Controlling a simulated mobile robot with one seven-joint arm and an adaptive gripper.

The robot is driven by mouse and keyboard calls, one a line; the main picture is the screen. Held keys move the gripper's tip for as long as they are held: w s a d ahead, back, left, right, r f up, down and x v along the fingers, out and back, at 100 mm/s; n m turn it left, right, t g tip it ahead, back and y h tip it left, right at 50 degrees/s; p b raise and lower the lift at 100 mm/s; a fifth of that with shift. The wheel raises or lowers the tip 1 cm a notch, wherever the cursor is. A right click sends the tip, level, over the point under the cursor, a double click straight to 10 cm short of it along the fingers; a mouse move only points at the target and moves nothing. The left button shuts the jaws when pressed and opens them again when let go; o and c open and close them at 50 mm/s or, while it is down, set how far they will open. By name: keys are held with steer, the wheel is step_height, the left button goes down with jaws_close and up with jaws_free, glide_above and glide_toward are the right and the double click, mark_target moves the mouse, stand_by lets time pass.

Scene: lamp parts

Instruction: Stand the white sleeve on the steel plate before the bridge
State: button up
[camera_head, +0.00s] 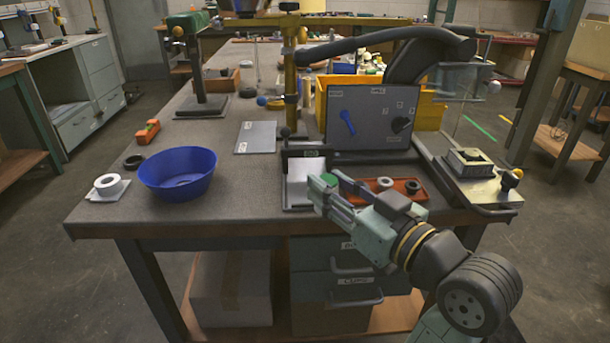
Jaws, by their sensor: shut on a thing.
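My gripper (332,186) is over the front of the bench, at the right-hand end of a shallow grey tray. A small round green piece (328,179) shows between its fingers, and the fingers are shut on it. Most of the piece is hidden. A short white ring-like part (107,182), perhaps the white sleeve, rests on a small pale square at the bench's left side, well away from my gripper. The flat grey steel plate (256,138) lies bare near the middle of the bench. The yellow bridge (291,75) rises behind it to the right.
A blue bowl (179,172) stands between the white ring and the tray (297,199). A red tray (398,193) with small rings lies right of my gripper. A grey panel (371,117) stands behind it. The bench between bowl and grey plate is clear.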

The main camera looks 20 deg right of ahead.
steer(key=w, duration=0.4)
steer(key=w+d+p, duration=0.1)
steer(key=w, duration=0.3)
steer(key=w+f, duration=0.1)
steer(key=w, duration=0.2)
steer(key=shift+w+d+f+p, duration=0.1)
steer(key=shift+w+d+p, duration=0.2)
steer(key=shift+w, duration=0.1)
steer(key=shift+f, duration=1.75)
steer(key=shift+f, duration=0.15)
steer(key=o, duration=1.2)
steer(key=shift+c, duration=0.2)
steer(key=shift+r+p, duration=0.3)
steer(key=b+v, duration=0.2)
steer(key=v, duration=1)
